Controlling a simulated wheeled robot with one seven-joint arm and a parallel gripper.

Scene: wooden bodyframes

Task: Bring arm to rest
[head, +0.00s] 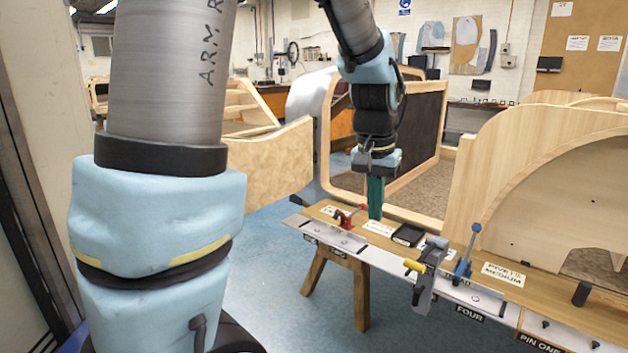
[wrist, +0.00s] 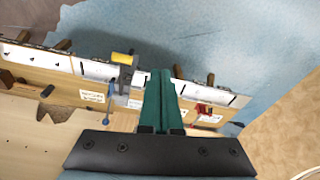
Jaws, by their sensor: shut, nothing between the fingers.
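My gripper (head: 375,198) hangs from my arm with its green fingers pointing down, above the far left part of a wooden bench (head: 335,210). In the wrist view my gripper (wrist: 160,75) shows its two green fingers pressed together with nothing between them. My arm reaches forward from the left of the head view and bends down at the wrist. I cannot tell the exact height of the fingertips above the bench.
The bench carries a red clamp (head: 347,217), a dark block (head: 408,235), a blue clamp (head: 467,255) and a grey clamp with a yellow handle (head: 424,280). A wooden bodyframe (head: 500,170) stands at the right. Blue floor (head: 265,270) is clear before the bench.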

